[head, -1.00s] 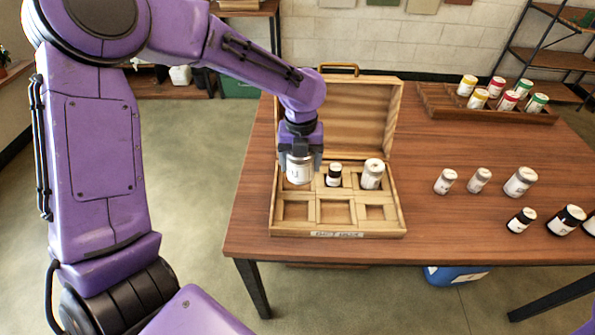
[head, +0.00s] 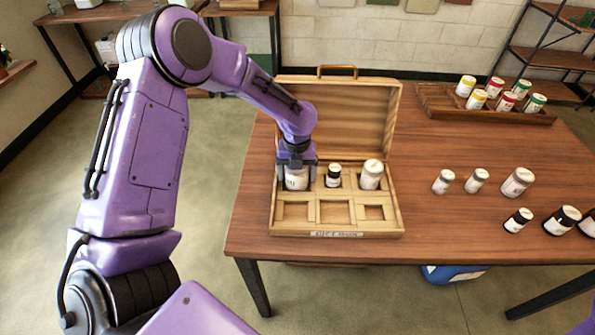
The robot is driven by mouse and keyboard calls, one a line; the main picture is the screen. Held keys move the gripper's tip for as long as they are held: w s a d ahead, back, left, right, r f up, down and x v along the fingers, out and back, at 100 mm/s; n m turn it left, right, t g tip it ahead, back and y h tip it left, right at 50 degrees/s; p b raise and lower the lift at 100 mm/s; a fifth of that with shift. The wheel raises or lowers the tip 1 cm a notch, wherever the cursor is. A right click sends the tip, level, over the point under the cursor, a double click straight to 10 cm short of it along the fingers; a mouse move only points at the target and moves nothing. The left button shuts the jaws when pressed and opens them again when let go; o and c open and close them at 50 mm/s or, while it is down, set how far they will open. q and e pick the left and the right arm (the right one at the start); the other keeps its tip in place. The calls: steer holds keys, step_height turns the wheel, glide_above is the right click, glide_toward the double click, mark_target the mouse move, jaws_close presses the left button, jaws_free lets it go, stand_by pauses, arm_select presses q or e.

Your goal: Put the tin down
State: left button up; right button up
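My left gripper (head: 296,162) is over the back left compartment of the open wooden box (head: 337,236). Its fingers are around a white tin (head: 297,181), which stands low in that compartment. The tin's base is hidden by the compartment wall, so I cannot tell if it touches the floor of the box. A small black-and-white tin (head: 333,176) is in the back middle compartment, and a larger white tin (head: 371,175) is in the back right one. The front three compartments are empty. Only a purple piece of my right arm shows at the bottom right edge; its gripper is out of view.
Several white and black tins stand on the table (head: 440,225) right of the box, such as a large white tin (head: 517,182) and a black tin (head: 519,220). A wooden tray (head: 440,108) with coloured tins is at the back right. The box lid (head: 345,115) stands open behind the compartments.

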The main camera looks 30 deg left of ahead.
arm_select(q)
step_height(320, 180, up, 12)
steer(key=shift+r+b, duration=0.2)
steer(key=shift+b, duration=0.2)
stand_by(1.2)
